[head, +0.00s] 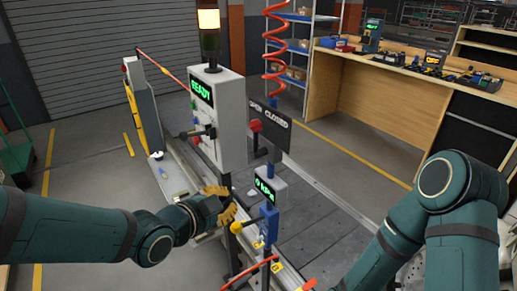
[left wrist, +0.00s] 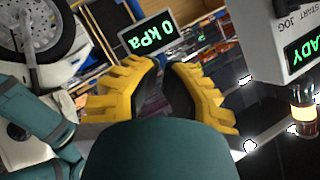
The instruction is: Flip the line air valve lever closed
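A sign reading OPEN and CLOSED (head: 272,124) stands on the line, with a red handle (head: 256,126) at its left end, on the OPEN side. A blue post is below it. A small pressure display (head: 266,189) is lower down and reads 0 kPa; it also shows in the left wrist view (left wrist: 149,38). My left gripper (head: 229,203) has yellow fingers, is empty, and is held left of the display and below the handle, apart from both. Its fingers show a narrow gap in the left wrist view (left wrist: 161,72). My right arm enters at lower right; its gripper is out of view.
A white control box (head: 220,118) with a READY screen and lit amber lamp stands just above my left gripper. A red coiled hose (head: 276,55) hangs above the sign. A wooden bench (head: 380,85) stands behind.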

